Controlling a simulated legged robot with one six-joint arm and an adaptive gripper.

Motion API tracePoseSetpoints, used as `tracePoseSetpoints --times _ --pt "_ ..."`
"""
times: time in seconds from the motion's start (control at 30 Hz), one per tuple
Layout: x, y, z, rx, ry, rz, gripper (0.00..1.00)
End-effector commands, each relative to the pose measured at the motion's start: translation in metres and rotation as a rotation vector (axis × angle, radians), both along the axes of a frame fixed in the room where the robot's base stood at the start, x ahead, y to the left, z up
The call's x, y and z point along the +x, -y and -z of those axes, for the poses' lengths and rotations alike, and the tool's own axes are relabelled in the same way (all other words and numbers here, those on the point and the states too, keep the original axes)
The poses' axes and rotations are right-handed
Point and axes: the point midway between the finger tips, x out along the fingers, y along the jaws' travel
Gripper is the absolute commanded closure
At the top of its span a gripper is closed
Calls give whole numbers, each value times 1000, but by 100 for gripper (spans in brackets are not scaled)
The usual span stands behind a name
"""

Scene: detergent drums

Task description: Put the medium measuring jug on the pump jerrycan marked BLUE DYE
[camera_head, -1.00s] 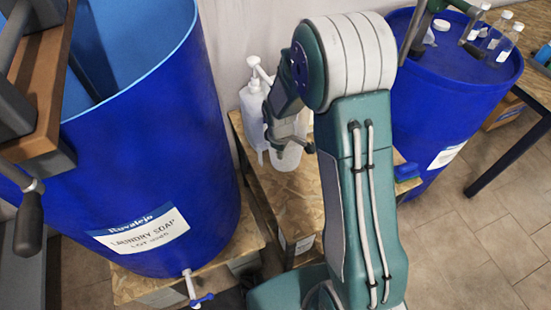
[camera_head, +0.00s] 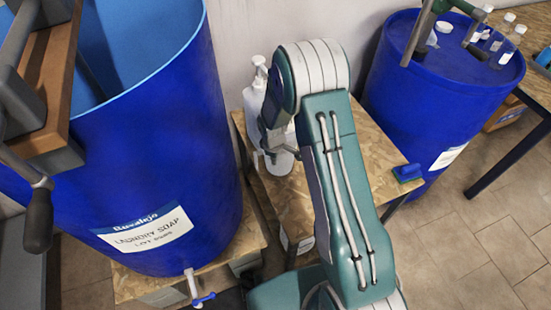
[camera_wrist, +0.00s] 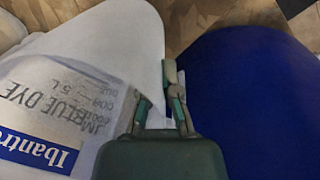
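The pump jerrycan (camera_head: 252,105) is a white bottle with a pump top, standing on a wooden stand behind my gripper. Its label, reading BLUE DYE, fills the left of the wrist view (camera_wrist: 40,100). A whitish jug (camera_head: 280,163) hangs below my gripper (camera_head: 268,150), close beside the jerrycan. In the wrist view its pale, hazy wall (camera_wrist: 135,45) overlaps the jerrycan and label. My gripper's fingers (camera_wrist: 168,105) appear closed on the jug's edge or handle; the exact contact is partly hidden. I cannot tell whether jug and jerrycan touch.
A large blue drum (camera_head: 150,140) marked LAUNDRY SOAP stands left, with a tap (camera_head: 195,290) low on it. Another blue drum (camera_head: 440,95) stands right, with small bottles (camera_head: 495,45) on top. A blue item (camera_head: 408,172) lies at the wooden stand's (camera_head: 375,150) right edge.

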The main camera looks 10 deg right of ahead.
Motion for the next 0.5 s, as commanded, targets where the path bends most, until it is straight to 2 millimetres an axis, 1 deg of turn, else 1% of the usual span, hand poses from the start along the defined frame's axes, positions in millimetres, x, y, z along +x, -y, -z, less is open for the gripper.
tracePoseSetpoints --times 0.07,0.17,0.2,0.5 --pt "0 1 2 1 -1 2 100" --pt "0 1 2 2 0 2 61" --pt "0 1 2 1 -1 2 57" --pt "0 -1 2 -2 0 0 57"
